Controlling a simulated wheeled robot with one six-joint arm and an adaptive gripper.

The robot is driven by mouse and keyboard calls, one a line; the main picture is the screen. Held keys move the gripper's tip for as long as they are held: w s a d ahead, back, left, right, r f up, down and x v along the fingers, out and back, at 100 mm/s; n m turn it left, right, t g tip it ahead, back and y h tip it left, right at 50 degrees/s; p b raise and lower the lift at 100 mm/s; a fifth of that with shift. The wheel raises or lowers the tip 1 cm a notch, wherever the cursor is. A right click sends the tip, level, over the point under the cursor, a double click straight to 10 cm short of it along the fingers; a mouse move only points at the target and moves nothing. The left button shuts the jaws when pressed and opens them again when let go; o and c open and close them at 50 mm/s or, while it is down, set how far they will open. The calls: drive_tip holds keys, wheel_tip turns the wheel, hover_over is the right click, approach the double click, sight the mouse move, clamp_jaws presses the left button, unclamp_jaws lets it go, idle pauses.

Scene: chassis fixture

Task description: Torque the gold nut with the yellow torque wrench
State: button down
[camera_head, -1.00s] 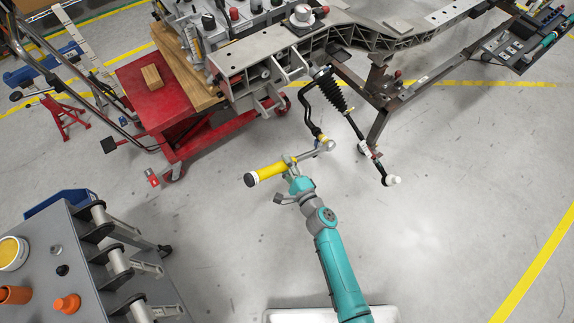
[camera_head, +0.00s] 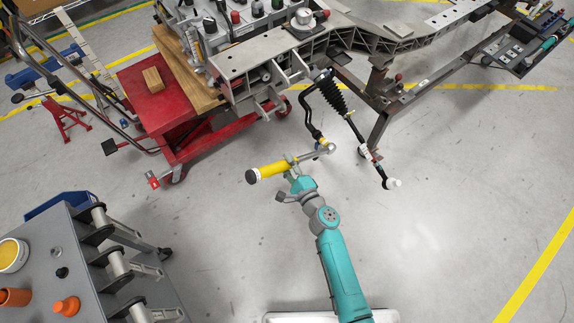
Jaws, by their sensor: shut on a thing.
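The yellow torque wrench (camera_head: 270,171) is in my gripper (camera_head: 292,164), held near the middle of its length. Its yellow handle points left and its grey head (camera_head: 326,147) points right. The head is at or very near the lower end of the black bent bar (camera_head: 312,120) under the chassis. I cannot tell whether they touch. The gold nut cannot be made out; it is too small or hidden near the wrench head. My gripper is shut on the wrench, its fingers partly hidden by the wrist.
The grey chassis (camera_head: 375,35) spans the top. A tie rod (camera_head: 366,146) with a white end (camera_head: 395,183) hangs right of the wrench. A red lift cart (camera_head: 160,98) stands upper left, a grey tool cart (camera_head: 35,258) lower left. The floor at right is clear.

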drive_tip(key=shift+w+d+r, duration=0.15)
drive_tip(key=shift+w+r, duration=0.05)
drive_tip(key=shift+r, duration=0.25)
drive_tip(key=shift+w+d+r+m, duration=0.1)
drive_tip(key=shift+r+m, duration=0.2)
drive_tip(key=shift+w+d+r, duration=0.1)
drive_tip(key=shift+d+r, duration=0.1)
drive_tip(key=shift+r, duration=0.05)
idle(0.7)
drive_tip(key=shift+w+d+r+m, duration=0.1)
drive_tip(key=shift+r+m, duration=0.2)
